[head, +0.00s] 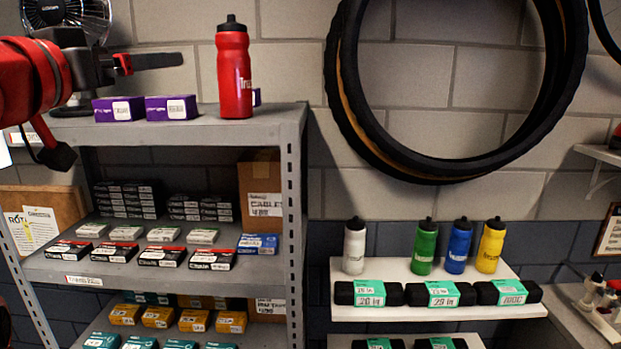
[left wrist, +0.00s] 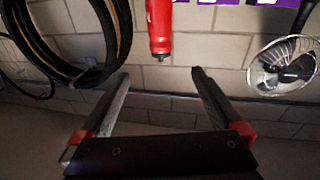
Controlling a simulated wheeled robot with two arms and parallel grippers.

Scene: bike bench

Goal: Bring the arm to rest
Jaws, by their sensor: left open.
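My left arm comes in from the upper left of the head view. Its gripper (head: 160,61) is above the left part of the grey shelf's top, with its fingers pointing right toward the red bottle (head: 233,72). The bottle stands upright on the shelf top, apart from the fingertips. In the left wrist view the gripper (left wrist: 162,76) has its two fingers spread, with nothing between them. That view is upside down and shows the bottle (left wrist: 159,28) beyond the fingertips. My right gripper is in neither view.
The metal shelf (head: 292,150) holds purple boxes (head: 145,108) on top and several small boxes below. A fan (head: 66,15) stands behind my left arm. Tyres (head: 345,90) hang on the wall. A white wall shelf (head: 415,312) holds several bottles and black rolls.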

